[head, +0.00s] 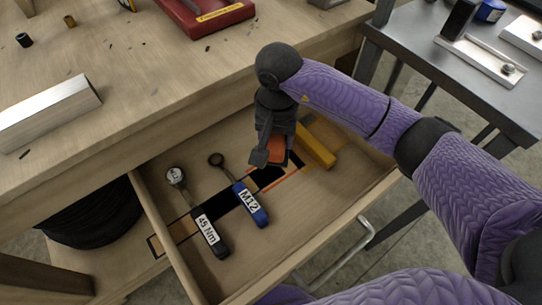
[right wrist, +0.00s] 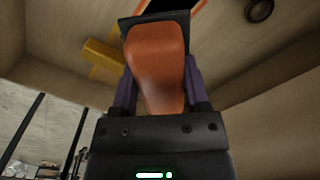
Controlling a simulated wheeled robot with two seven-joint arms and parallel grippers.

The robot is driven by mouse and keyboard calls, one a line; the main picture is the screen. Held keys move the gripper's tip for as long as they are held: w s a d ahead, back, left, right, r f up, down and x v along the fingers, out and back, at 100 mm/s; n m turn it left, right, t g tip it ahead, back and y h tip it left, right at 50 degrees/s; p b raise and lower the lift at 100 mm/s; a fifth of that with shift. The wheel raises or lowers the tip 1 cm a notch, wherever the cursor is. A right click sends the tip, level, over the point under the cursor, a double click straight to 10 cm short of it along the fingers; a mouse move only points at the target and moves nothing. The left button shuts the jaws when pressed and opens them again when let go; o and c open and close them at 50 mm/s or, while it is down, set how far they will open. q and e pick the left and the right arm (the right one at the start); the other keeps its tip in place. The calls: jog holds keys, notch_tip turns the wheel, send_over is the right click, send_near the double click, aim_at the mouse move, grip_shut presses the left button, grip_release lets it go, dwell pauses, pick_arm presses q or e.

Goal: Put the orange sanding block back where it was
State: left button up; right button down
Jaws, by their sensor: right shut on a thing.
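The orange sanding block (head: 277,151) is held between the fingers of my right gripper (head: 264,154), over the open wooden drawer (head: 299,224). In the right wrist view the block (right wrist: 155,62) fills the space between the fingers, its rounded orange face toward the camera. Below it in the drawer is a dark recess with an orange outline (head: 291,178), partly hidden by the gripper. I cannot tell whether the block touches the drawer floor. My left gripper is not in view.
In the drawer lie a 45 Nm tool (head: 208,230), a blue-handled M12 wrench (head: 251,203) and a yellow bar-like thing (head: 315,146) close to the right gripper. The workbench top (head: 135,75) overhangs the drawer's back. A grey metal table (head: 420,48) stands at right.

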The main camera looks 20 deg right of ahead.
aim_at(277, 137)
jog(key=f+b, duration=0.1)
jog(key=f, duration=0.2)
jog(key=f+b, duration=0.1)
jog(key=f, duration=0.2)
jog(key=f+b, duration=0.1)
jog(key=f, duration=0.1)
jog(key=shift+s+f, duration=0.25)
jog(key=shift+f, duration=0.25)
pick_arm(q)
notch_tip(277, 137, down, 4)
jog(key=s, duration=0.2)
pick_arm(e)
jog(key=shift+c, duration=0.4)
grip_release()
jog(key=shift+r, duration=0.3)
notch_tip(277, 137, up, 11)
jog(key=p, duration=0.4)
jog(key=shift+r+p, duration=0.2)
jog(key=shift+p, duration=0.15)
jog(key=shift+r, duration=0.2)
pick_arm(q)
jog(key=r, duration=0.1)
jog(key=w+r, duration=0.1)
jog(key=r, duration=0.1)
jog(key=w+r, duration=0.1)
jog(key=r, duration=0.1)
